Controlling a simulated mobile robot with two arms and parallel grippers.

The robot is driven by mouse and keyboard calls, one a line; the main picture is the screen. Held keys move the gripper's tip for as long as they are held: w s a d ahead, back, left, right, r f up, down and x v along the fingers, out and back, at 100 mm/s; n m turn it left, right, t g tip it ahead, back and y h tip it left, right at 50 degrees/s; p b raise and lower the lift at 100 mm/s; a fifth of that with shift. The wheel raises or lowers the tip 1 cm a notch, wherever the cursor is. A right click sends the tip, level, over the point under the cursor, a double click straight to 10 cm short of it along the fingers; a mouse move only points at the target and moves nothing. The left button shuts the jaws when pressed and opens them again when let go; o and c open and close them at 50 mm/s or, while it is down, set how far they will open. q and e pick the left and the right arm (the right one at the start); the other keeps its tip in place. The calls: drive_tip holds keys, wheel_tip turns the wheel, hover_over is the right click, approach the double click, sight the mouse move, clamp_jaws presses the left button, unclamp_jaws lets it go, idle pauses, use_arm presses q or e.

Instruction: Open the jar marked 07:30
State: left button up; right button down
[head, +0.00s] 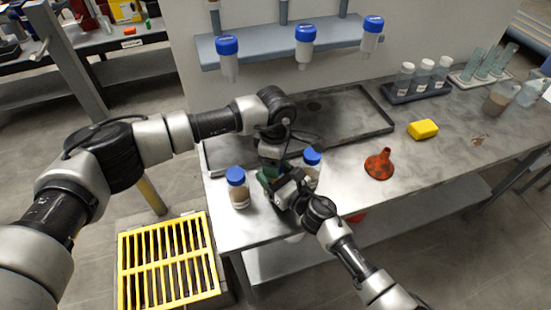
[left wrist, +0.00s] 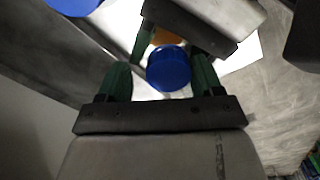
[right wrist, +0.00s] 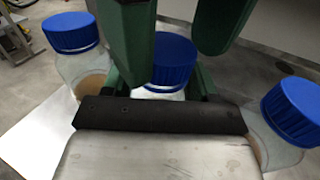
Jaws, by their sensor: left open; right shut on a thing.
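Three jars with blue caps stand at the near left end of the bench. A left jar (head: 238,190) and a right jar (head: 312,165) show in the head view. The middle jar is hidden there behind my grippers; its cap (right wrist: 172,62) shows in the right wrist view. I cannot read 07:30 on any jar. My right gripper (right wrist: 158,92) is shut on the middle jar, below its cap. My left gripper (left wrist: 162,75) is open above it, its green fingers on either side of the cap (left wrist: 168,68); I cannot tell whether they touch it.
A dark tray (head: 385,125) lies behind the jars. An orange funnel (head: 379,165), a yellow sponge (head: 423,129) and a vial rack (head: 420,92) stand to the right. Blue-capped bottles hang at a shelf (head: 262,52) above. A yellow grate (head: 170,262) is on the floor at left.

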use_arm(q)
drive_tip(key=shift+s+d, duration=0.1)
drive_tip(key=shift+s, duration=0.2)
use_arm(e)
drive_tip(key=shift+w+d, duration=0.2)
drive_tip(key=shift+d, duration=0.05)
use_arm(q)
drive_tip(key=shift+r, duration=0.15)
wheel_tip(320, 180, up, 4)
drive_tip(key=shift+w+r, duration=0.1)
use_arm(e)
drive_tip(key=shift+c, duration=1.1)
unclamp_jaws()
drive_tip(key=shift+a, duration=0.1)
